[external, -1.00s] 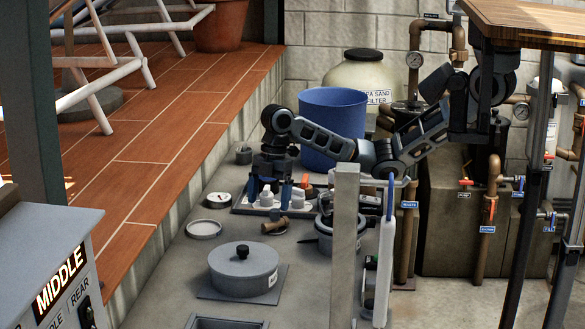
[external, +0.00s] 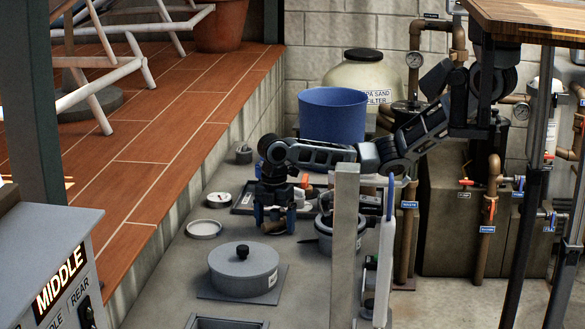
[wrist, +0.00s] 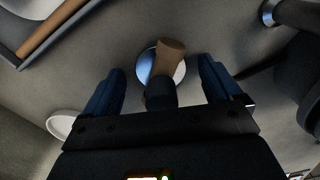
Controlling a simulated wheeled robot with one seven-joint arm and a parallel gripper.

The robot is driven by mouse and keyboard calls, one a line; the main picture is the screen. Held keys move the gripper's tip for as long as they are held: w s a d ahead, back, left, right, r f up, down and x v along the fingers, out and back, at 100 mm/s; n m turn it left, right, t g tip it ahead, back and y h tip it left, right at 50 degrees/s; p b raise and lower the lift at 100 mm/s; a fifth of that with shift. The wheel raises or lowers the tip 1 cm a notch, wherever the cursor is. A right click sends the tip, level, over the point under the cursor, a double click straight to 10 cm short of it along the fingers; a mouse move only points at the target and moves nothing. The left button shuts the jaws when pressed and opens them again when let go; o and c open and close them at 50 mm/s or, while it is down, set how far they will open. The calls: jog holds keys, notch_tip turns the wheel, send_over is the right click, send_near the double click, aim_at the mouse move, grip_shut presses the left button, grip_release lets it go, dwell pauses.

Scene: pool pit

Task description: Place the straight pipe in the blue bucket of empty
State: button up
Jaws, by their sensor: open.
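A short brown pipe piece (wrist: 172,48) lies on the grey ledge between my fingers in the wrist view. Its near part looks dark, and a shiny round disc shows behind it. I cannot tell whether pipe and disc touch. My gripper (wrist: 162,70) is open, pointing down, with one blue finger on each side of the pipe and a gap to both. In the external view my gripper (external: 273,228) is low over the ledge and partly hides the pipe (external: 268,227). The blue bucket (external: 332,115) stands at the back; my arm crosses in front of its lower part.
A tray (external: 240,208) with small items lies behind my gripper. A shallow round dish (external: 204,229) lies to the left. A grey post (external: 344,240) rises in the foreground.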

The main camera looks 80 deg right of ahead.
aim_at(275, 210)
jog(key=c, duration=1.4)
jog(key=shift+r, duration=0.8)
notch_tip(275, 210, up, 2)
jog(key=shift+r+b, duration=0.25)
jog(key=shift+b, duration=0.15)
jog(key=s+d+r+p, duration=0.2)
jog(key=s+d+r, duration=0.3)
jog(key=d, duration=0.5)
notch_tip(275, 210, up, 2)
jog(key=shift+s+d, duration=0.15)
jog(key=shift+s, duration=0.1)
